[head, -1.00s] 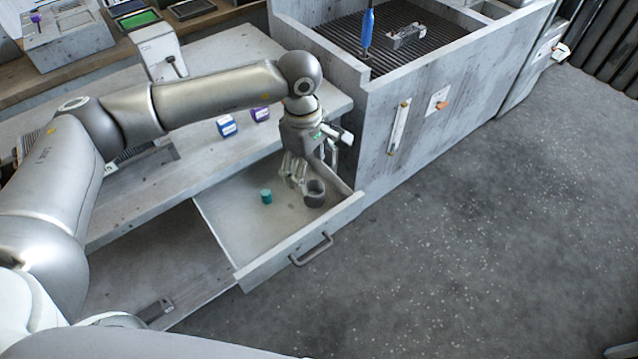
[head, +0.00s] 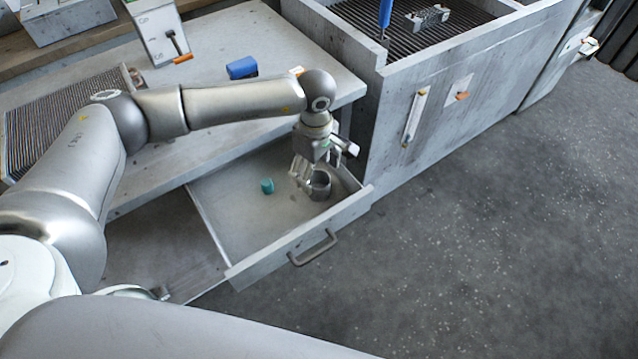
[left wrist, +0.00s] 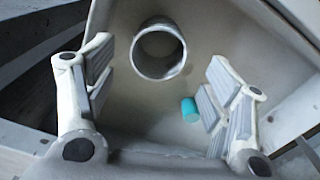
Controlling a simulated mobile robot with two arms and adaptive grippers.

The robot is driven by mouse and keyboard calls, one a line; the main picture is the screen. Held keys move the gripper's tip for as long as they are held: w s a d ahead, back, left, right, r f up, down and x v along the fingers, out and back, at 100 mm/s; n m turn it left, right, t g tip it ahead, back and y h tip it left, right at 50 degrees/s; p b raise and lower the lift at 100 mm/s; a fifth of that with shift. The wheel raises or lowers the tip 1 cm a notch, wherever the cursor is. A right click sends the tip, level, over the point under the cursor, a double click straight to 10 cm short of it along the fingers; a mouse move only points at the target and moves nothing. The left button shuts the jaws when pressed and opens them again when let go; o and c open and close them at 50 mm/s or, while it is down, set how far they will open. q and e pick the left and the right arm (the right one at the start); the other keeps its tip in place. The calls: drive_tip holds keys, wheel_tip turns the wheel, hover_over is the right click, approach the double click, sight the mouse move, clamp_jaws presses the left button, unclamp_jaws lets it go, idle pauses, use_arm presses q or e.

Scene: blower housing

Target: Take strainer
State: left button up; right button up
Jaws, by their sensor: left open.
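The strainer is most likely the grey metal cup-shaped ring (head: 320,184), which stands in the open drawer (head: 245,215) near its right end. In the left wrist view the ring (left wrist: 158,50) shows its round opening, ahead of and between the fingers. My left gripper (head: 303,180) is inside the drawer, just left of and close to the ring. In the left wrist view the left gripper (left wrist: 155,95) is open with nothing between its fingers. Whether a finger touches the ring is unclear. My right gripper is not in view.
A small teal cylinder (head: 267,186) stands in the drawer left of the gripper; it also shows in the left wrist view (left wrist: 190,109). The drawer's front wall with its handle (head: 314,248) and the grey cabinet (head: 375,130) bound the space. A blue box (head: 242,68) sits on the bench.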

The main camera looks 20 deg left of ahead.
sight(318, 178)
use_arm(q)
drive_tip(key=f, duration=0.1)
drive_tip(key=f+p, duration=0.1)
drive_tip(key=f, duration=0.1)
drive_tip(key=shift+d+f, duration=0.25)
drive_tip(key=shift+f, duration=0.7)
drive_tip(key=c, duration=1.2)
drive_tip(key=shift+o, duration=0.2)
drive_tip(key=shift+w+r, duration=0.1)
drive_tip(key=shift+r, duration=0.05)
drive_tip(key=shift+r, duration=0.25)
wheel_tip(318, 178, up, 2)
drive_tip(key=shift+r, duration=0.1)
drive_tip(key=s+d+r+b, duration=0.1)
drive_tip(key=s+r, duration=0.2)
drive_tip(key=s, duration=0.1)
drive_tip(key=s+r+b, duration=0.1)
drive_tip(key=s+r, duration=0.2)
drive_tip(key=s, duration=0.2)
drive_tip(key=s+d+r+b, duration=0.1)
drive_tip(key=s+r, duration=0.3)
drive_tip(key=s, duration=0.1)
drive_tip(key=shift+d+b, duration=0.35)
drive_tip(key=shift+b, duration=0.05)
